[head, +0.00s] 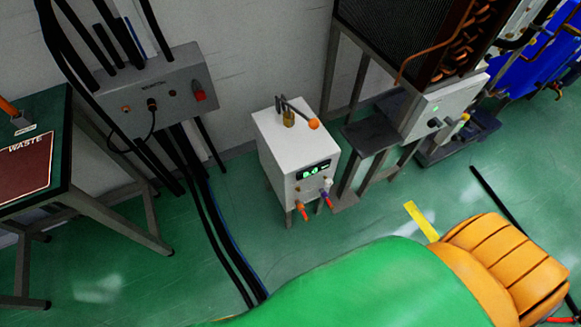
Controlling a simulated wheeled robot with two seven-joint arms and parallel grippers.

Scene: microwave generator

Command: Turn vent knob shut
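No part is clearly marked as the vent knob. A white box unit (271,148) on short legs stands on the floor near the wall, in the middle of the head view. A brass fitting (289,118) with a dark lever and an orange ball knob (313,124) sits on its top. Its front has a green-lit display (314,171) and small fittings below, including an orange-red one (304,211) and a purple and red one (327,198). Their details are too small to tell.
A metal rack (335,70) with a grey control box (445,108) stands at right.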

